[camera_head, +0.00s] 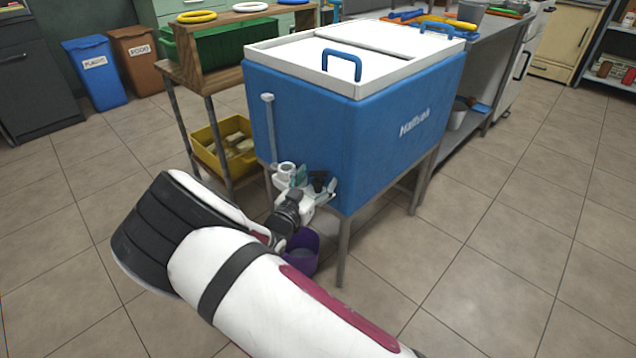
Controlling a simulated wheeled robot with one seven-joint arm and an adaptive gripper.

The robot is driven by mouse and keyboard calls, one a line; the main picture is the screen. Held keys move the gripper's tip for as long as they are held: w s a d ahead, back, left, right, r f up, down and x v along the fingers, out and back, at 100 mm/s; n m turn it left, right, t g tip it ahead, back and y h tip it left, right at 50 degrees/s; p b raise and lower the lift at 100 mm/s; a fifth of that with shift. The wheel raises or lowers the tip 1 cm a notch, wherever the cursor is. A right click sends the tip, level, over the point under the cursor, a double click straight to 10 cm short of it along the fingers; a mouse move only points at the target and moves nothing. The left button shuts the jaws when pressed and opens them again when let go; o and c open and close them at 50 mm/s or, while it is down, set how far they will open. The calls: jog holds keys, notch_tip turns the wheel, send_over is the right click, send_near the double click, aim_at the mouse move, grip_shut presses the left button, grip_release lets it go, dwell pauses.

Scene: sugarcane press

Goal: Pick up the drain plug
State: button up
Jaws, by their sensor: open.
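My gripper (312,184) is at the lower front corner of the blue cooler box (355,140), close to its wall. Its jaws are open. A small white round fitting (286,170) shows beside the gripper, at the lower left of the box. A small teal part is next to it, and a dark part lies between the jaws and the box. I cannot tell which of these small parts is the drain plug. My gripper and wrist partly hide this area, and I cannot tell whether the jaws touch anything.
The box stands on a metal frame, with a purple bucket (302,252) beneath its front. A white pipe (269,125) runs down its left face. A wooden rack with a yellow crate (208,158) stands left. A grey counter is behind right. Floor at the right is clear.

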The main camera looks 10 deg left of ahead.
jog(key=c, duration=1.1)
jog(key=shift+c, duration=0.2)
